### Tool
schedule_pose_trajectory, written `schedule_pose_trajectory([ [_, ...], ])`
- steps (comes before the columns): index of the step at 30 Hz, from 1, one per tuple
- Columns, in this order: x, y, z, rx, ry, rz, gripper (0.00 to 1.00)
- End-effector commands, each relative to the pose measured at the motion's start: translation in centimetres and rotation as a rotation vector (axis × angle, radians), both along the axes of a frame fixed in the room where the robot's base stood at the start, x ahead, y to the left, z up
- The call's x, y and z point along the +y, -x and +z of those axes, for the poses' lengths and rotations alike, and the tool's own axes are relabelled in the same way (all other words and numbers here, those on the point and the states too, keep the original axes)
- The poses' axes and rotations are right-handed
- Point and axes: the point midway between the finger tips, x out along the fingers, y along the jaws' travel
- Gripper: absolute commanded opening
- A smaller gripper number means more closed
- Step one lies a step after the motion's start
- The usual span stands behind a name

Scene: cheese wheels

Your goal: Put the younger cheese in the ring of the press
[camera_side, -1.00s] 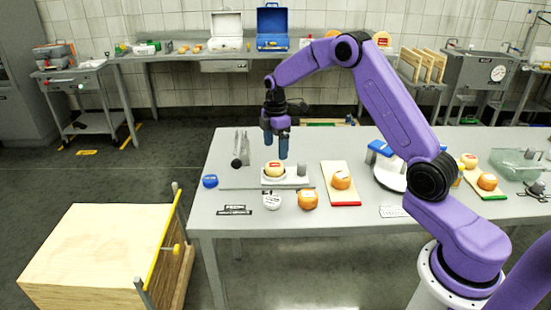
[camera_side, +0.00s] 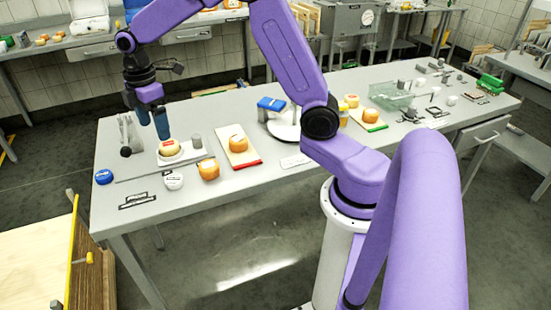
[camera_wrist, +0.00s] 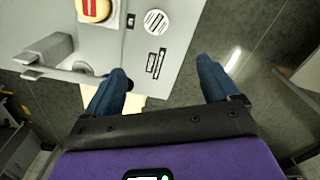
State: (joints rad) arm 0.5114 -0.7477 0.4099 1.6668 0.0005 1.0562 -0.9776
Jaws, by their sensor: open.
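My gripper (camera_side: 154,127) is open and empty, above the table and close to a pale yellow cheese with a red label (camera_side: 169,146). That cheese sits on a pale square base (camera_side: 186,154); it also shows at the top of the wrist view (camera_wrist: 95,8). An orange cheese (camera_side: 238,139) rests on a red-edged board (camera_side: 247,161). Another orange cheese (camera_side: 208,169) stands on the table. Small labels are unreadable, so I cannot tell which cheese is younger. I cannot clearly make out the press ring.
A blue round item (camera_side: 103,176), a white round item (camera_side: 173,181) and black-framed plates (camera_side: 137,200) lie near the table's front left. A grey upright metal piece (camera_side: 125,132) stands left of the yellow cheese. A blue box (camera_side: 271,104) is behind.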

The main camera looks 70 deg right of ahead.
Motion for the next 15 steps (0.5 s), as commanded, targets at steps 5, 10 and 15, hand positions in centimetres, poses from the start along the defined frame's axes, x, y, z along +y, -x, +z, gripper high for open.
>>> schedule_pose_trajectory([
  [5, 3.9, 6.6, 1.3, -0.005, -0.005, -0.016, 0.88],
  [10, 6.0, 13.4, 1.8, -0.008, -0.009, -0.038, 0.88],
  [15, 6.4, 20.2, 1.9, -0.009, -0.015, -0.061, 0.88],
])
